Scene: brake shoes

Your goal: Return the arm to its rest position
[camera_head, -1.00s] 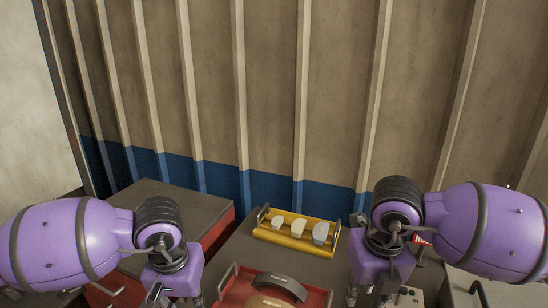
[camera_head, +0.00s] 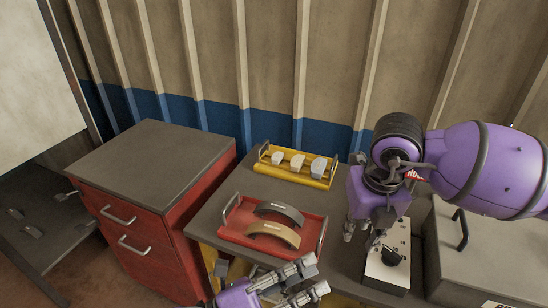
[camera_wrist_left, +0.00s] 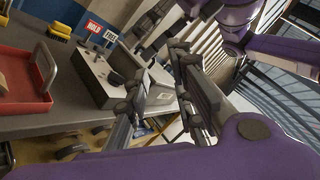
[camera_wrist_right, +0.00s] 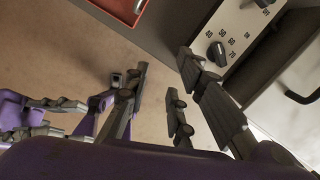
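My left gripper (camera_head: 305,279) is at the bottom centre of the head view, in front of the red tray, fingers pointing right. Its fingers are spread and empty in the left wrist view (camera_wrist_left: 165,95). My right gripper (camera_head: 361,238) hangs fingers-down beside the dial box, right of the red tray. Its fingers are apart with nothing between them in the right wrist view (camera_wrist_right: 165,95). A dark curved brake shoe (camera_head: 279,212) and a tan one (camera_head: 272,234) lie in the red tray (camera_head: 233,228). Neither gripper visibly touches them.
A yellow tray (camera_head: 262,168) with three pale blocks stands at the back of the table. A white dial box (camera_head: 388,272) is close to my right gripper. A grey case (camera_head: 475,250) is at right, a red drawer cabinet (camera_head: 150,250) at left. The cabinet top is clear.

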